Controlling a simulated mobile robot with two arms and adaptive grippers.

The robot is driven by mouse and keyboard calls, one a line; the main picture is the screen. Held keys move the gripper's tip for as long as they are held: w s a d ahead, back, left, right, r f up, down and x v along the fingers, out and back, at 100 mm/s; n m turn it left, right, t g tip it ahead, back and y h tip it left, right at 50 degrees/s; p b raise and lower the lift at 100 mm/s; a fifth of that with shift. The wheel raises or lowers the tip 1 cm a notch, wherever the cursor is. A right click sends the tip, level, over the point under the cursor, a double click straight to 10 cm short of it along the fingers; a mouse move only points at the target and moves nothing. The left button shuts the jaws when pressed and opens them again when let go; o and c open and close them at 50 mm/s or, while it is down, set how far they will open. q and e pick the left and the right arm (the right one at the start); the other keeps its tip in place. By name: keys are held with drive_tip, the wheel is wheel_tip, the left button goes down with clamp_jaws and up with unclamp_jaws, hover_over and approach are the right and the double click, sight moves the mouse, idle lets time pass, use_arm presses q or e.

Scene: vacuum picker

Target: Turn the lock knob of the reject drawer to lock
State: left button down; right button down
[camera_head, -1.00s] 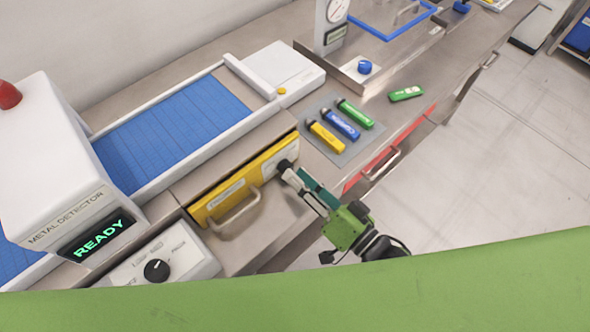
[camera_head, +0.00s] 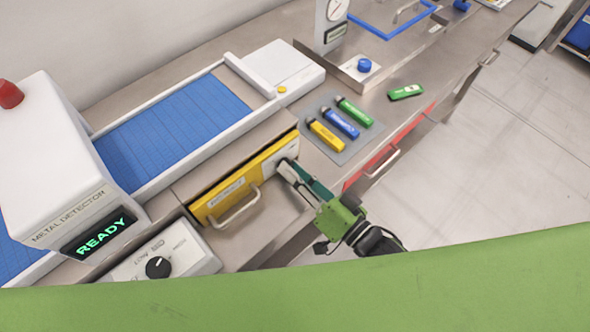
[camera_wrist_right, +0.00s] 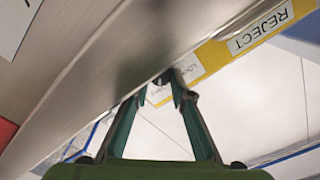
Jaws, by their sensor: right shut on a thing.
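The reject drawer has a yellow front (camera_head: 222,205) with a bar handle (camera_head: 236,208), and its front sits in the steel counter. Its label "REJECT" (camera_wrist_right: 260,27) reads upside down in the right wrist view. The small dark lock knob (camera_wrist_right: 163,77) is at the end of the yellow front, beside a small printed label (camera_wrist_right: 180,85). My right gripper (camera_head: 287,168) reaches it from the front, fingertips closed on the knob and partly hiding it. The fingertips also show in the wrist view (camera_wrist_right: 170,82). The knob's pointing direction cannot be made out. My left gripper is not in view.
A red drawer front (camera_head: 372,163) with a handle is just right of my right gripper. Several coloured sticks lie on a grey mat (camera_head: 318,112) above. A control box with a black dial (camera_head: 158,267) stands at the lower left. The floor at right is clear.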

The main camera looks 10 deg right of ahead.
drive_tip(key=n+p, duration=0.2)
drive_tip(key=n, duration=0.2)
drive_tip(key=shift+r, duration=0.15)
drive_tip(key=n+p, duration=0.1)
drive_tip(key=n, duration=0.3)
drive_tip(key=shift+n, duration=0.3)
drive_tip(key=n+p, duration=0.1)
drive_tip(key=n, duration=0.3)
drive_tip(key=shift+a+n, duration=0.1)
drive_tip(key=shift+n, duration=0.2)
drive_tip(key=shift+s+n, duration=0.1)
drive_tip(key=shift+n, duration=2.1)
drive_tip(key=shift+f, duration=0.2)
drive_tip(key=c, duration=2.1)
unclamp_jaws()
